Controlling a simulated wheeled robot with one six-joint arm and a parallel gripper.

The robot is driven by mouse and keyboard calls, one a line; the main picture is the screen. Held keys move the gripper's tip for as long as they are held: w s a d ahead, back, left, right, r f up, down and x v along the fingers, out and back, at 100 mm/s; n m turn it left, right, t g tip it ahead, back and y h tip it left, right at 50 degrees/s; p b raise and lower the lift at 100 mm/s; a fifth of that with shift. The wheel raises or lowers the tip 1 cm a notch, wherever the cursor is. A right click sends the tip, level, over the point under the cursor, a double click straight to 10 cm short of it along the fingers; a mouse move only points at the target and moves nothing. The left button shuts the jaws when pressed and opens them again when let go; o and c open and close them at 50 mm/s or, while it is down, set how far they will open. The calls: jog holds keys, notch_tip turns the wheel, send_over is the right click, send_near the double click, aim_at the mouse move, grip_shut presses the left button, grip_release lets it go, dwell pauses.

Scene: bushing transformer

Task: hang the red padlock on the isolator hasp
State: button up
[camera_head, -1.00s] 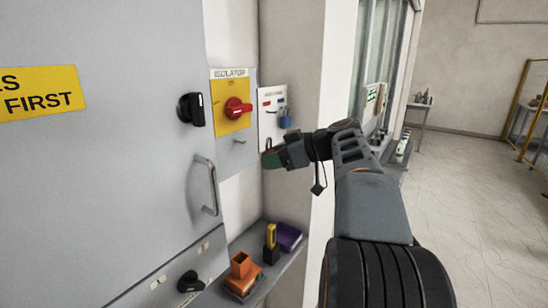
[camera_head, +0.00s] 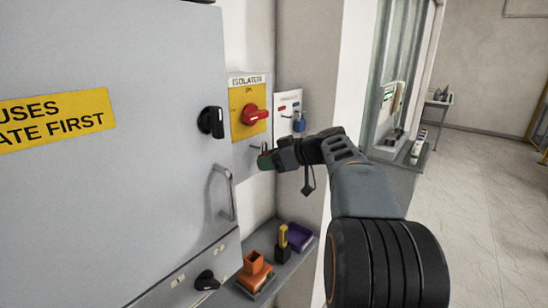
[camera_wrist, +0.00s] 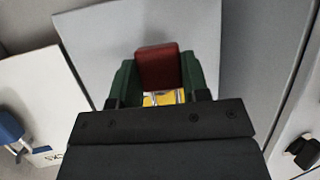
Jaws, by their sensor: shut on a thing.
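My gripper (camera_head: 266,161) is shut on the red padlock and stands just in front of the lower part of the isolator box. In the wrist view the red padlock (camera_wrist: 157,67) sits between the green fingers, with its metallic shackle showing below the red body against a yellow patch. The isolator (camera_head: 247,105) has a yellow plate and a red rotary handle (camera_head: 254,115). The isolator hasp (camera_head: 255,147) is a small piece low on the grey box, just above my gripper. I cannot tell whether the shackle touches the hasp.
A white padlock board (camera_head: 288,103) with a blue padlock (camera_head: 299,123) is right of the isolator. A grey cabinet (camera_head: 120,150) with black knobs and a door handle (camera_head: 224,193) fills the left. Below, a shelf holds an orange item (camera_head: 254,268), a yellow-and-black tool (camera_head: 283,245) and a purple tray (camera_head: 300,236).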

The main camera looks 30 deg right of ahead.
jog(key=shift+w+a+p, duration=0.4)
jog(key=shift+w+p, duration=0.2)
jog(key=shift+w, duration=0.15)
jog(key=shift+w+f+b, duration=0.2)
jog(key=shift+f+b, duration=0.15)
jog(key=shift+b, duration=0.2)
jog(key=shift+w+a+f+b, duration=0.2)
jog(key=shift+w+b, duration=0.15)
jog(key=shift+b, duration=0.35)
jog(key=o, duration=1)
jog(key=shift+s+r, duration=0.1)
jog(key=shift+o, duration=0.2)
